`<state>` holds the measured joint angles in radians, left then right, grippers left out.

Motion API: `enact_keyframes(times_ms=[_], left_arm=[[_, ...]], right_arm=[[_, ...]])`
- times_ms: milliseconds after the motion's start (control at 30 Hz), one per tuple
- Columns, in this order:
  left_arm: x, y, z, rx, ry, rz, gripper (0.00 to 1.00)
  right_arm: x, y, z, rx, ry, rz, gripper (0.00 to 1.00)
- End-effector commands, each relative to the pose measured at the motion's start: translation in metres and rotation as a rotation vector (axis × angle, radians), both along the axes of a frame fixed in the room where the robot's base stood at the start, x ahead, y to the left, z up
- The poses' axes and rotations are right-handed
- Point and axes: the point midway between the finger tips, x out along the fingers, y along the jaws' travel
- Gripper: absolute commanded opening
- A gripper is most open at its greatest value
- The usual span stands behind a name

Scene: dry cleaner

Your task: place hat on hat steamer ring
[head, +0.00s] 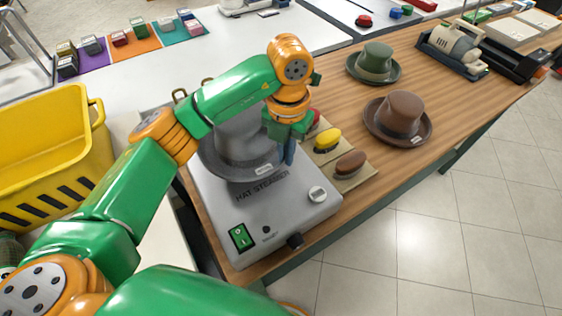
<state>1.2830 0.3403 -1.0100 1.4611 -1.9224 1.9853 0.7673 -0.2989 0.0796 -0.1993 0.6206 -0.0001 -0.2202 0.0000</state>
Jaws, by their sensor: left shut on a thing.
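A grey hat (238,142) is over the top of the grey hat steamer (275,218), brim down and crown up. My left gripper (287,150) is at the right side of this hat, pointing down, and is shut on its brim. The steamer's ring is hidden under the hat, so I cannot tell whether the hat rests on it or is held just above. My forearm covers part of the crown. My right gripper is not in view.
Brushes with yellow (327,139) and brown (350,164) tops lie right of the steamer. A brown hat (400,115) and a green hat (375,62) stand farther along the wooden counter (345,95). A yellow basket (55,135) is at the left.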

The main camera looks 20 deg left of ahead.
Motion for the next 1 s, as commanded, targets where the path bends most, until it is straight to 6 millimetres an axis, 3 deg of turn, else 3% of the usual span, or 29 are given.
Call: enact_keyframes(times_ms=[100, 300, 600, 700, 733, 1000], left_arm=[[-0.003, 0.011, -0.010, 0.002, 0.003, 0.000, 0.00], [-0.002, 0.010, -0.040, 0.001, 0.001, -0.002, 0.00], [-0.002, 0.009, -0.046, 0.001, -0.002, -0.003, 0.00], [-0.002, 0.009, -0.044, 0.000, -0.001, -0.003, 0.30], [-0.002, 0.009, -0.044, 0.000, -0.001, -0.003, 0.35], [-0.002, 0.009, -0.043, 0.000, -0.001, -0.003, 0.35]], right_arm=[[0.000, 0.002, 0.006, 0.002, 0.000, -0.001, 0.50], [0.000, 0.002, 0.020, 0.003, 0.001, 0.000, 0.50], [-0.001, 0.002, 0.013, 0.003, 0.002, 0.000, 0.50], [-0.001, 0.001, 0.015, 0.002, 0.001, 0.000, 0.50], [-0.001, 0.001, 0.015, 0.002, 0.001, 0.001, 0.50], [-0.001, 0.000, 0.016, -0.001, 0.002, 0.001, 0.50]])
